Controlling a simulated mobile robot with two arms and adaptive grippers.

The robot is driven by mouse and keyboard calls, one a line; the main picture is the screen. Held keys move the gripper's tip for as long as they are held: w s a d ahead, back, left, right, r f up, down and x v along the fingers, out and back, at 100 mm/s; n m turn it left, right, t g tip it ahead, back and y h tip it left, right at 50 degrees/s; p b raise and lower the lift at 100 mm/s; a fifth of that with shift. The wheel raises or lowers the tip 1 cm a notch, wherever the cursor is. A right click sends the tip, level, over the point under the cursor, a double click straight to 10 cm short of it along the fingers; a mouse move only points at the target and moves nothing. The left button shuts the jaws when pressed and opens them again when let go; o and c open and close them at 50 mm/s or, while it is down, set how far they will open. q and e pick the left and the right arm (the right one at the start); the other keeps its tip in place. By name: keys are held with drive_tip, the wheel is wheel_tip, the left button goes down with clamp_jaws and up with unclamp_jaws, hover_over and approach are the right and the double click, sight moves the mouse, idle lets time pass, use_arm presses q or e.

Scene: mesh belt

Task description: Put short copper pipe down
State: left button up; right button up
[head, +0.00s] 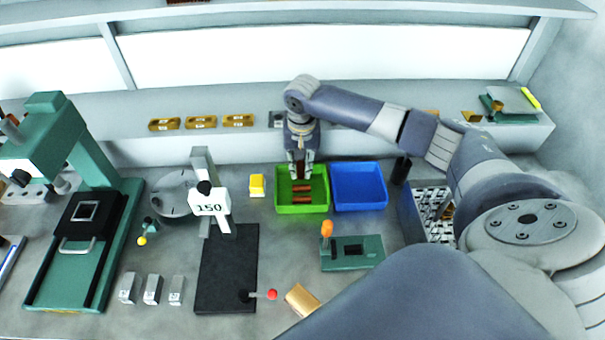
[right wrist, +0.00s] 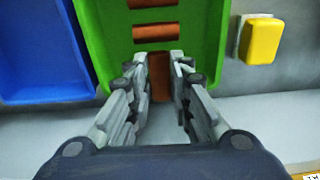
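My right gripper (head: 300,173) is over the back edge of the green bin (head: 302,210), pointing down. Its fingers are closed around a short copper pipe (right wrist: 160,82), which stands roughly along the fingers between the tips in the right wrist view. Whether the pipe's lower end touches the bin is hidden. Two other copper pipes (head: 302,198) lie crosswise on the bin floor, apart from the held one. In the right wrist view the green bin (right wrist: 205,35) fills the top middle. My left gripper is not in view.
A blue bin (head: 358,188) stands right beside the green bin. A yellow block (head: 257,184) is to its left. A green fixture with an orange knob (head: 326,229) stands in front.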

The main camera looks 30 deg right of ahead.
sight(300, 168)
drive_tip(key=shift+o, duration=1)
drive_tip(key=f, duration=0.1)
drive_tip(key=s+f, duration=0.1)
drive_tip(key=shift+s+a+f+g, duration=0.25)
drive_tip(key=shift+a+f+g, duration=0.05)
drive_tip(key=shift+a+f, duration=0.1)
drive_tip(key=shift+w+d+f, duration=0.15)
drive_tip(key=shift+w+f, duration=0.05)
drive_tip(key=shift+w, duration=0.25)
drive_tip(key=shift+w+d+f, duration=0.15)
drive_tip(key=shift+w+f, duration=0.05)
drive_tip(key=shift+w, duration=0.3)
drive_tip(key=shift+r, duration=0.15)
drive_tip(key=shift+s+r, duration=0.2)
drive_tip(key=shift+s, duration=0.1)
drive_tip(key=shift+r, duration=0.15)
drive_tip(key=shift+w+r, duration=0.1)
drive_tip(key=shift+r, duration=0.2)
wheel_tip(300, 168, up, 10)
drive_tip(key=shift+r+b, duration=0.2)
drive_tip(key=shift+b, duration=0.6)
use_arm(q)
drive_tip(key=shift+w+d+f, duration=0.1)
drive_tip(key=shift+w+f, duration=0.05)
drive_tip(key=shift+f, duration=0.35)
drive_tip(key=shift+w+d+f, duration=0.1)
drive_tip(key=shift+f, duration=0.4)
use_arm(e)
drive_tip(key=shift+r, duration=0.45)
